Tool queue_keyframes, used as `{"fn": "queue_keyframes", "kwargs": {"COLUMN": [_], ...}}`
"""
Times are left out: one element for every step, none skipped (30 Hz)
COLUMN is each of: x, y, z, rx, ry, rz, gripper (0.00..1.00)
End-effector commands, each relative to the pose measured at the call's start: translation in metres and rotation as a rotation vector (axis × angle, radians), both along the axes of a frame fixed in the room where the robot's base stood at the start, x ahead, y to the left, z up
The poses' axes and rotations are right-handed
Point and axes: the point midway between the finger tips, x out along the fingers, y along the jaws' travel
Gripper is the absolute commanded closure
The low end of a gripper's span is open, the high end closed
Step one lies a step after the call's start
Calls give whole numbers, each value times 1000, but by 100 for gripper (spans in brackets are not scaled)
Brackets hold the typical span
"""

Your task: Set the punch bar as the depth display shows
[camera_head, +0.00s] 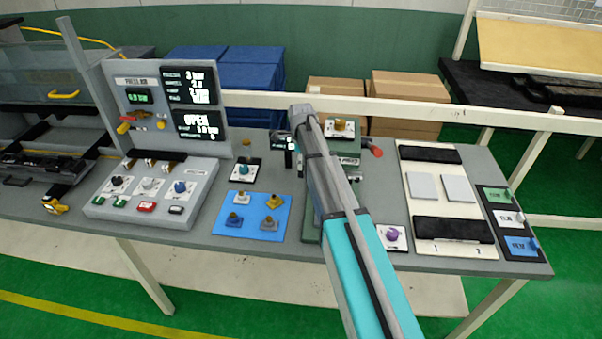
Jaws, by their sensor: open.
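The upper display (190,85) on the grey panel shows lines of white text, with "3 bar" on top; the lower lines are too small to read surely. The lower display (199,125) reads "OPEN" over a small value. A green device (349,160) stands mid-table, largely hidden behind my arm, with a red handle (374,151) at its right. I cannot make out which part is the punch bar. My gripper (285,152) is open, above the table at the left of this device, apart from the small pieces below it.
A control box (190,168) with knobs and buttons stands at left. A blue mat (228,222) holds several small knobbed pieces. A purple-knobbed piece (393,235) lies right of my arm. A white board (412,226) with black strips and grey plates fills the right side.

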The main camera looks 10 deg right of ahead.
Motion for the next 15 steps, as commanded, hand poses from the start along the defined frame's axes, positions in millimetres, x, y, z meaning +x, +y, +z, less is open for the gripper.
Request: {"fn": "queue_keyframes", "kwargs": {"x": [0,0,0,0,0,0,0,0,0,0,0,0,0,0,0], "y": [0,0,0,0,0,0,0,-1,-1,-1,-1,-1,-1,-1,-1], "z": [-8,-10,-13,-15,-18,-20,-22,-24,-26,-28,-29,-31,-32,-33,-34], "rx": [0,0,0,0,0,0,0,0,0,0,0,0,0,0,0], "ry": [0,0,0,0,0,0,0,0,0,0,0,0,0,0,0], "rz": [0,0,0,0,0,0,-1,-1,-1,-1,-1,-1,-1,-1,-1], "gripper": [17,17,17,17,17,17,17,17,17,17,17,17,17,17,17]}}
